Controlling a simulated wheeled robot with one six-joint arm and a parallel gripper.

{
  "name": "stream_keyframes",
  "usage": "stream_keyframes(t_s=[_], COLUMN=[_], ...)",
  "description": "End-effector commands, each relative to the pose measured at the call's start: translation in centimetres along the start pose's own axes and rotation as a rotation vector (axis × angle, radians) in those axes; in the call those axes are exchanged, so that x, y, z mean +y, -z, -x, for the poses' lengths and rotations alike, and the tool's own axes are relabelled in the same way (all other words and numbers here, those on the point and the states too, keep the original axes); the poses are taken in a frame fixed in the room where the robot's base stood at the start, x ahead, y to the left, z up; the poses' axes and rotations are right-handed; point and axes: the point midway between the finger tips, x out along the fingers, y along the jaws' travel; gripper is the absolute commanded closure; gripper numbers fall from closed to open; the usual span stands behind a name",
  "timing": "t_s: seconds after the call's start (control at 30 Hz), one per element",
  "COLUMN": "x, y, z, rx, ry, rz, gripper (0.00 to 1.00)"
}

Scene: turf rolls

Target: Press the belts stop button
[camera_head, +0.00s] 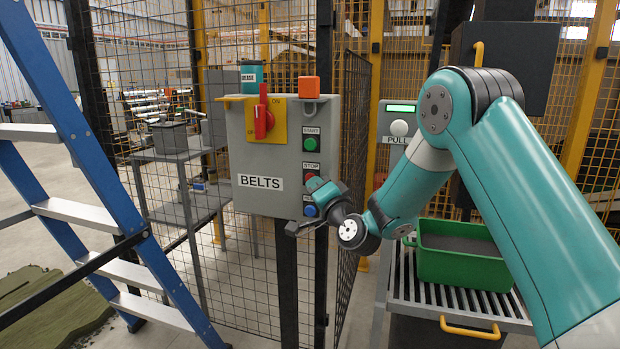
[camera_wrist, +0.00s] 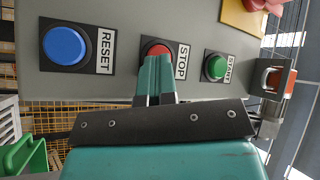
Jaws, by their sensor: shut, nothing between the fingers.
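The grey BELTS control box (camera_head: 264,196) hangs on the fence post in the head view. Its red STOP button (camera_wrist: 157,50) shows in the wrist view, partly hidden behind my shut fingers. My gripper (camera_wrist: 155,62) is shut and empty, its fingertips over the lower part of the red button in that picture. I cannot tell whether they touch it. In the head view my gripper (camera_head: 312,184) is at the box's right side, by the STOP label (camera_head: 311,170), and covers most of the button.
A green START button (camera_wrist: 215,67) and a blue RESET button (camera_wrist: 66,45) flank STOP. The box also has a red rotary switch (camera_head: 263,122) on a yellow plate. A blue ladder (camera_head: 75,150) stands left; a green crate (camera_head: 455,268) sits on rollers at right.

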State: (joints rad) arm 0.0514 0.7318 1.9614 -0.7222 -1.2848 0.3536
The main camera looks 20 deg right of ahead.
Motion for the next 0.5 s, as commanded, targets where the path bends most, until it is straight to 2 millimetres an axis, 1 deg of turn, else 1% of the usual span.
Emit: stream_keyframes(t_s=[0.03, 0.23, 0.37, 0.5], x=[-0.8, -1.8, -2.1, -1.9], y=[0.3, -1.2, -1.9, -1.9], z=[-0.2, -0.1, 0.0, 0.1], rx=[0.009, -0.002, -0.005, -0.002], ry=[0.008, 0.011, 0.011, 0.008], rz=[0.003, -0.002, -0.004, -0.003], gripper=[1.00, 1.00, 1.00, 1.00])
